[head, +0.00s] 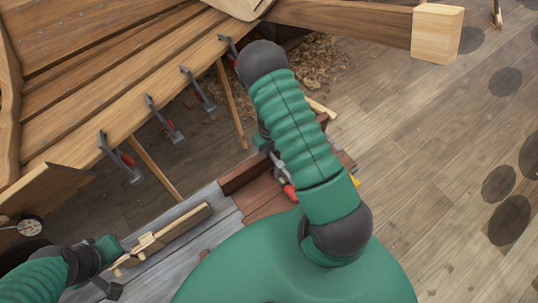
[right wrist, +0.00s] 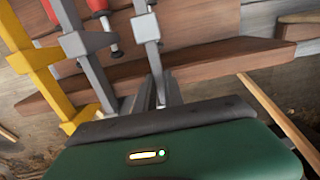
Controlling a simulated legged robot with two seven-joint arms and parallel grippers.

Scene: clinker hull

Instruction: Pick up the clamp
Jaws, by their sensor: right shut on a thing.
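Several grey clamps with red handles stand in a row against a wooden rail in the right wrist view. My right gripper (right wrist: 156,94) is shut on the bar of the rightmost grey clamp (right wrist: 147,30). The clamp is upright beside the rail, and its lower end is hidden by the gripper. In the head view my right gripper (head: 272,150) is largely hidden behind my own forearm, and a red clamp handle (head: 289,191) shows below it. My left gripper (head: 101,267) is at the lower left, near a wooden tool; its jaw opening is unclear.
A yellow clamp (right wrist: 35,65) stands left of the grey ones. More clamps (head: 163,118) hang along the edge of the plank hull (head: 105,75). A grey bench (head: 185,245) carries the wooden tool (head: 160,238). A timber beam (head: 345,22) crosses the top; open floor lies right.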

